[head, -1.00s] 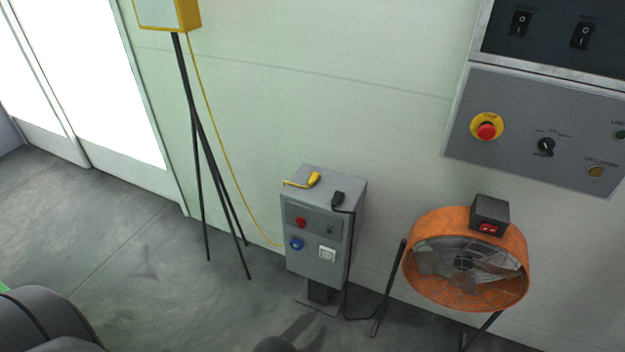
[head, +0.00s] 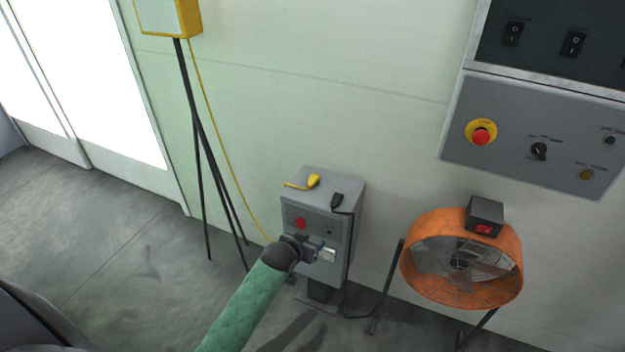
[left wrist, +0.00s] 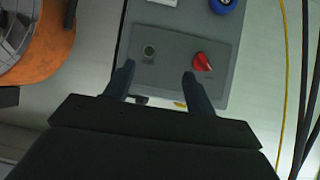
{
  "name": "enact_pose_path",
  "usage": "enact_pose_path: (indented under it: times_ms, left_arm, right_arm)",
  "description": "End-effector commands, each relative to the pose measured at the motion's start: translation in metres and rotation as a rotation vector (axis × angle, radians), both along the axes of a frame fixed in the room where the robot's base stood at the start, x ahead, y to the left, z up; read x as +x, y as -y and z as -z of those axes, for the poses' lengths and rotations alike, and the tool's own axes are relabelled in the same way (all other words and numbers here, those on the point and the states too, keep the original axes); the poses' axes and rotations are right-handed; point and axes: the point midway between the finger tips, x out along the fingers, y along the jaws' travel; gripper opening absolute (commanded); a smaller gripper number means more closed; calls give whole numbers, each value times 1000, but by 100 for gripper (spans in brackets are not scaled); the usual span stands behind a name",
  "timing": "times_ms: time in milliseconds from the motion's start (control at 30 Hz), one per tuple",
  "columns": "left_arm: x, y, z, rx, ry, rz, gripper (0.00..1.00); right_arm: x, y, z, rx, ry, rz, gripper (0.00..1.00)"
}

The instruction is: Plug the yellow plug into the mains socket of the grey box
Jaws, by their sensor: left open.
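The yellow plug (head: 313,180) lies on top of the grey box (head: 352,225), its yellow cord trailing over the left edge. A bit of yellow (left wrist: 180,104) shows beside a finger in the left wrist view. The white mains socket (head: 328,255) is on the lower right of the box's front; my gripper partly covers it in the head view. It shows at the top edge of the left wrist view (left wrist: 162,2). My left gripper (left wrist: 157,80) is open and empty before the box's front, its fingers apart over the control panel. My right gripper is not in view.
A black plug (head: 337,198) lies on the box top, its cable running down the right side. The panel has a red knob (left wrist: 202,61); a blue socket (left wrist: 223,5) is near it. An orange fan (head: 412,275) stands right, a tripod (head: 200,130) left.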

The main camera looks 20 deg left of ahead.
Motion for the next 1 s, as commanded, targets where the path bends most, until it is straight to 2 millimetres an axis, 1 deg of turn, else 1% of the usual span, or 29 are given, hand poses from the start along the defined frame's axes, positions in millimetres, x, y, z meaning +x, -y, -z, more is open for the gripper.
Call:
enact_pose_path:
  times_ms: [33,100,200,300,433,567,700,867,1000]
  left_arm:
    - [27,-15,-17,1,58,-13,55]
    - [56,-32,-34,-5,131,-27,55]
    - [86,-53,-55,-11,212,-44,55]
    - [105,-66,-70,-14,267,-56,55]
    - [117,-74,-79,-18,302,-62,55]
    - [126,-76,-80,-20,309,-64,55]
    - [139,-76,-76,-20,308,-64,55]
    - [147,-76,-72,-19,308,-63,55]
    - [158,-77,-68,-19,307,-63,55]
  right_arm:
    - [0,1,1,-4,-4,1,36]
    - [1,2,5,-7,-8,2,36]
    - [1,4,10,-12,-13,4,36]
    - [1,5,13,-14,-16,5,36]
    - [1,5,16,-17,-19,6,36]
    - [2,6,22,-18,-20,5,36]
    - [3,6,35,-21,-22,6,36]
    - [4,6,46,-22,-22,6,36]
    - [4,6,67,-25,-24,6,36]
